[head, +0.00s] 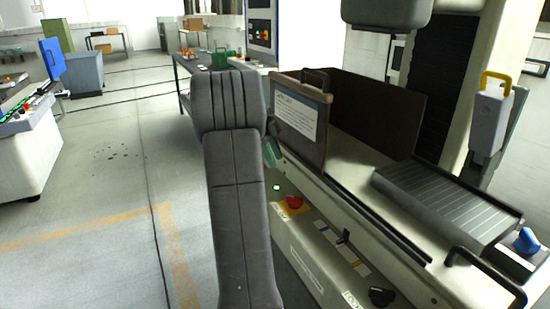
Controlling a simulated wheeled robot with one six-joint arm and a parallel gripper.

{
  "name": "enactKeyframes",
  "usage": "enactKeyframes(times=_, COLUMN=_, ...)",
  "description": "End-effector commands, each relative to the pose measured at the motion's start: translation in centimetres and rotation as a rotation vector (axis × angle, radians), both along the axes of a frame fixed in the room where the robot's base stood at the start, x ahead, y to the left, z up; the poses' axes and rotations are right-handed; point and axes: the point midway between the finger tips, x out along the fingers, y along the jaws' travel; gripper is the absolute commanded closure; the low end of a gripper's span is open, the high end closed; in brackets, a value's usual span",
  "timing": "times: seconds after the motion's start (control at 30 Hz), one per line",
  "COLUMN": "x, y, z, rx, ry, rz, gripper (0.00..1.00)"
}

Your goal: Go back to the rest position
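The machine's front has a red button (294,202) and a black bar handle (480,264). A dark table (183,84) with small items stands behind. At left is a control console (28,150) with a blue panel. The grey floor (110,190) between is clear, with dark spots and an orange line.

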Motion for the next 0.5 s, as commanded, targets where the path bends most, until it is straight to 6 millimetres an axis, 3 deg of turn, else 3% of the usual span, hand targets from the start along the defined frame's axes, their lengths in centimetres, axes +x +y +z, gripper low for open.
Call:
enactKeyframes(times=0.27, x=-0.2, y=-0.4, z=-1.0, rx=0.0, ry=0.002, rz=-0.001, gripper=0.62)
enactKeyframes(times=0.5, x=-0.9, y=-1.9, z=-4.9, rx=-0.001, ry=0.003, rz=-0.001, gripper=0.62)
